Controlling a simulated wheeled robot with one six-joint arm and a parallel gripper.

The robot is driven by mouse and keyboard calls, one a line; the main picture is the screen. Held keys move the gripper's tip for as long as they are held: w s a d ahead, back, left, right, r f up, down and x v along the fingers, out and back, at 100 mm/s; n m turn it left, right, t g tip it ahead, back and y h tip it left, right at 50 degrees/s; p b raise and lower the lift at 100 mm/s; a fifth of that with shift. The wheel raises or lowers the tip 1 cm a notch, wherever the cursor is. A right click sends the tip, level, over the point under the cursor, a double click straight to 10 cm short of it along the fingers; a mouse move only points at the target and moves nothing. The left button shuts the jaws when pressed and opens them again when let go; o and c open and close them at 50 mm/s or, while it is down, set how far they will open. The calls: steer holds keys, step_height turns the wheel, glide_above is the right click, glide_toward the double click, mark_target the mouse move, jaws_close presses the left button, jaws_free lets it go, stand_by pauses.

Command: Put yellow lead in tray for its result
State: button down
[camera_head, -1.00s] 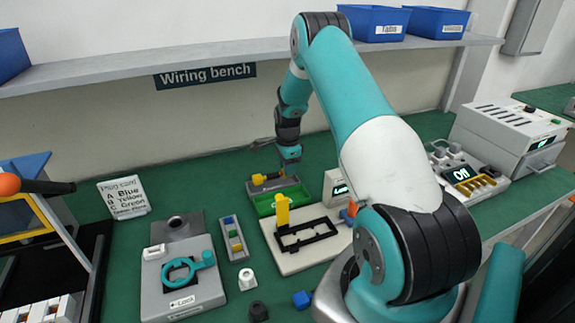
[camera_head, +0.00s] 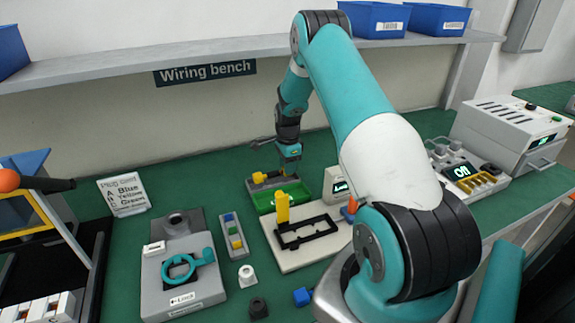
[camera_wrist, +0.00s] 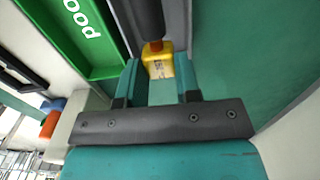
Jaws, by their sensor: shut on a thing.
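My gripper (camera_head: 290,167) is at the back of the bench, over the rear of the result tray (camera_head: 264,203). In the wrist view its two fingers (camera_wrist: 158,82) are shut on the yellow end of the yellow lead (camera_wrist: 158,63), and a dark part runs away from that end. In the head view the yellow lead (camera_head: 260,178) stretches left from the fingers, with yellow and dark parts. It is at the tray's grey rear compartment. I cannot tell whether it touches the floor there. The green front compartment (camera_wrist: 62,35) is marked "Good" and looks empty.
A pale fixture (camera_head: 290,262) with a black frame and a yellow upright (camera_head: 283,208) stands just in front of the tray. A small display box (camera_head: 335,183) is to the right. A narrow parts strip (camera_head: 234,236) lies left. Green bench is clear behind the tray.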

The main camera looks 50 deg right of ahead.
steer(key=shift+f+b, duration=0.95)
steer(key=shift+f, duration=0.5)
stand_by(0.4)
steer(key=c, duration=0.7)
jaws_free()
steer(key=shift+c, duration=0.2)
steer(key=shift+r, duration=0.1)
steer(key=shift+w+r, duration=0.1)
steer(key=shift+r, duration=0.2)
step_height(320, 180, up, 17)
steer(key=b, duration=0.2)
steer(key=shift+f, duration=0.2)
